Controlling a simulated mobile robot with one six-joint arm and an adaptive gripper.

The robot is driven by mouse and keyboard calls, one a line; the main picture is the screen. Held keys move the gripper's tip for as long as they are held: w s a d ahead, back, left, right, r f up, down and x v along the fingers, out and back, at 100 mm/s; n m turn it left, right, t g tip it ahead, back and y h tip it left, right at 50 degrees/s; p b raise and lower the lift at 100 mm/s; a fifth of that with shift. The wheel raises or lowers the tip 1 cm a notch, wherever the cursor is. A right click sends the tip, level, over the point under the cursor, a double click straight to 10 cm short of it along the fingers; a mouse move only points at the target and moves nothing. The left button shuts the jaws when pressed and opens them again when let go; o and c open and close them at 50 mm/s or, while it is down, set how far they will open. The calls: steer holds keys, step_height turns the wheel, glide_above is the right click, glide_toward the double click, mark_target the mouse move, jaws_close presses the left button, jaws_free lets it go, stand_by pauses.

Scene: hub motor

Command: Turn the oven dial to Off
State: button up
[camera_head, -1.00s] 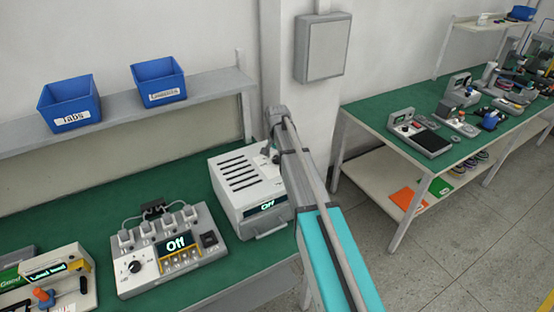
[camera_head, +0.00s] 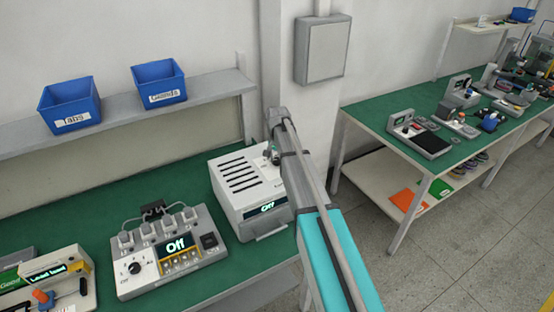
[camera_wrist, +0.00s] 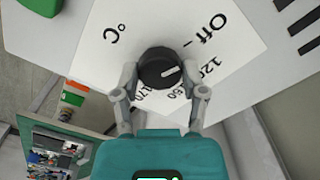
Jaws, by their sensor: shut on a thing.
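The oven (camera_head: 236,180) is a white box with dark slots on top, standing at the right end of the near green bench. Its front display (camera_head: 267,207) reads "Off". In the wrist view the black round dial (camera_wrist: 158,66) sits on a white face printed with "Off", "120", "160", "170" and "°C". The dial's white mark points right and slightly up, below the Off tick and roughly toward 120. My gripper (camera_wrist: 163,82) is shut on the dial, one finger on each side. In the head view my arm partly covers the dial area.
A control box (camera_head: 205,251) with its own dial and "Off" screen stands left of the oven. Blue bins (camera_head: 69,119) sit on the shelf above. A second green bench (camera_head: 385,108) with devices is at right. Open floor lies between the benches.

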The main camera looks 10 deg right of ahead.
mark_target(277, 159)
steer(key=shift+n, duration=0.5)
steer(key=o, duration=1.2)
steer(key=shift+c, duration=0.2)
steer(key=shift+m, duration=0.4)
steer(key=shift+m, duration=0.5)
steer(key=shift+r+p, duration=0.3)
steer(key=shift+p, duration=0.05)
step_height(277, 159, up, 13)
steer(key=p, duration=1.3)
